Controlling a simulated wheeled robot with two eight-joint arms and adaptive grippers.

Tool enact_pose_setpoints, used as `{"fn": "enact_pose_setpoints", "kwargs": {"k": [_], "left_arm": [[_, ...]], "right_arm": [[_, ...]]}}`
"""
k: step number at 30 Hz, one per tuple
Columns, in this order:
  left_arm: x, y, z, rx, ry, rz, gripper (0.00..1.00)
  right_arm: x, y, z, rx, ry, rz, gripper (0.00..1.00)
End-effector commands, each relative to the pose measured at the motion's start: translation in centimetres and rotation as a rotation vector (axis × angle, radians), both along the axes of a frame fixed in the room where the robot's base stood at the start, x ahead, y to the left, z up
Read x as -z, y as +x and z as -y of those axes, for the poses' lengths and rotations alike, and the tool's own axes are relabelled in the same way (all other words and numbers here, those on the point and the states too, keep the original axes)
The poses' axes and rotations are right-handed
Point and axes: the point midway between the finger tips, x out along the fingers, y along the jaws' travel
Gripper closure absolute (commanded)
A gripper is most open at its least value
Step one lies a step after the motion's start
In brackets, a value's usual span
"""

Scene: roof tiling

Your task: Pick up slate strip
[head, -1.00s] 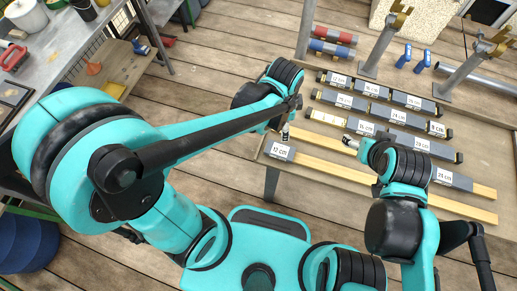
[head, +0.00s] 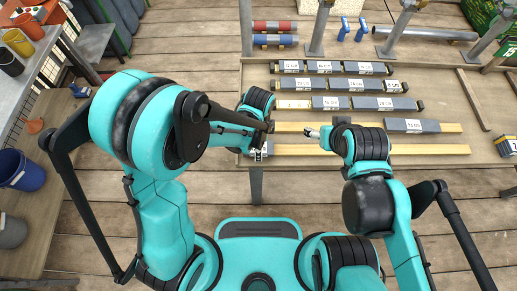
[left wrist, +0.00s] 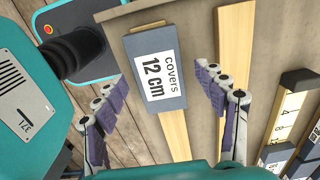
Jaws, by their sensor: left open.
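A dark grey slate strip (left wrist: 155,62) labelled "covers 12 cm" lies on a wooden batten (left wrist: 175,135) in the left wrist view. My left gripper (left wrist: 160,95) is open, its purple-padded fingers on either side of the strip and apart from it. In the head view my left gripper (head: 258,154) is at the table's front left, over the left end of the front batten (head: 370,150), and it hides the 12 cm strip there. My right gripper (head: 309,132) hangs over the middle of the table. Its fingers are too small to read.
More labelled slate strips lie in rows behind, including one at the right (head: 412,125) on the second batten (head: 290,127). A box (head: 506,145) sits at the table's right edge.

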Motion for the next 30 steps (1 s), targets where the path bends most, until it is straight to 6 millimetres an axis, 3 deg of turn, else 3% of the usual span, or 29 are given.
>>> {"fn": "enact_pose_setpoints", "kwargs": {"k": [6, 12, 13, 23, 30], "left_arm": [[0.0, 0.0, 0.0, -0.001, 0.0, 0.0, 0.31], [0.0, 0.0, 0.0, -0.001, 0.0, 0.0, 0.84], [0.0, 0.0, 0.0, -0.001, 0.0, 0.0, 0.86], [-0.4, 0.0, 0.0, -0.001, 0.0, 0.0, 0.86], [-3.3, 0.0, 0.0, -0.001, 0.0, 0.0, 0.87]], "right_arm": [[-0.1, 0.0, 0.0, 0.0, 0.0, 0.0, 0.33], [-0.1, 0.0, 0.0, 0.0, 0.0, 0.0, 0.33], [-0.1, 0.0, 0.0, 0.0, 0.0, 0.0, 0.33], [-0.2, 0.0, 0.0, 0.0, 0.0, 0.0, 0.33], [-1.6, 0.0, 0.0, 0.0, 0.0, 0.0, 0.33]]}}
